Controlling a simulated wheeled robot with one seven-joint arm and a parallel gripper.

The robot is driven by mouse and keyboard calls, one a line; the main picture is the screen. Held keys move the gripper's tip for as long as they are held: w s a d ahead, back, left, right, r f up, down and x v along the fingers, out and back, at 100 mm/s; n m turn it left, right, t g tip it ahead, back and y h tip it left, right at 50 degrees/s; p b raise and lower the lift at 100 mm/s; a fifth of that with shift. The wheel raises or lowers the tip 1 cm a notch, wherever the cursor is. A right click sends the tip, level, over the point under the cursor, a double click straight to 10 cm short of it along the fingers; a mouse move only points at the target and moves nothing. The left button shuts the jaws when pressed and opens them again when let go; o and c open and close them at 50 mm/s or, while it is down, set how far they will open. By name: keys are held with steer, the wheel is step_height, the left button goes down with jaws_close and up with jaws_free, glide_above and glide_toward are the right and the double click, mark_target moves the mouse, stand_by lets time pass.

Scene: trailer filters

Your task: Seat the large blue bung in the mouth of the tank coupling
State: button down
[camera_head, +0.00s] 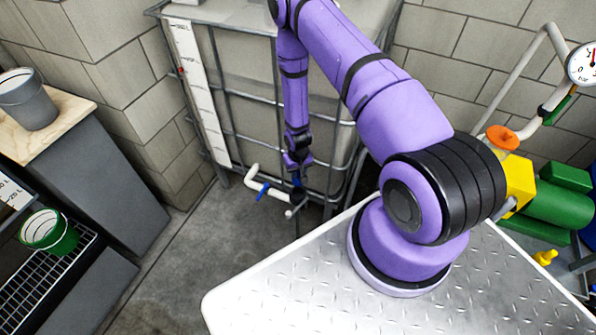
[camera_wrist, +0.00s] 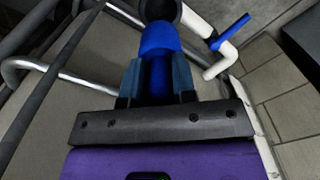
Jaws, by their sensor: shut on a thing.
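The large blue bung (camera_wrist: 160,42) is held between the two fingers of my gripper (camera_wrist: 158,78) in the wrist view. Its wide part sticks out past the fingertips. A dark round coupling (camera_wrist: 146,10) shows at the top edge of the wrist view, in line with the bung. The bung's far end meets the coupling's rim in the picture; I cannot tell whether it touches or enters the mouth. In the head view my gripper (camera_head: 297,178) is small, low in front of the caged tank (camera_head: 245,80), and the bung is hardly visible there.
A white pipe (camera_head: 253,178) with a blue valve handle (camera_head: 263,191) is close beside my gripper. Metal cage bars (camera_wrist: 40,68) lie left in the wrist view. A green bucket (camera_head: 50,232) and a grey bucket (camera_head: 28,98) stand far left. Grey floor between is clear.

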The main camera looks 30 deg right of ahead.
mark_target(298, 181)
steer(key=shift+s, duration=0.1)
steer(key=shift+f, duration=2.85)
steer(key=shift+f, duration=2.8)
steer(key=c, duration=0.8)
jaws_free()
steer(key=shift+c, duration=0.2)
step_height(298, 181, up, 11)
steer(key=shift+f, duration=0.1)
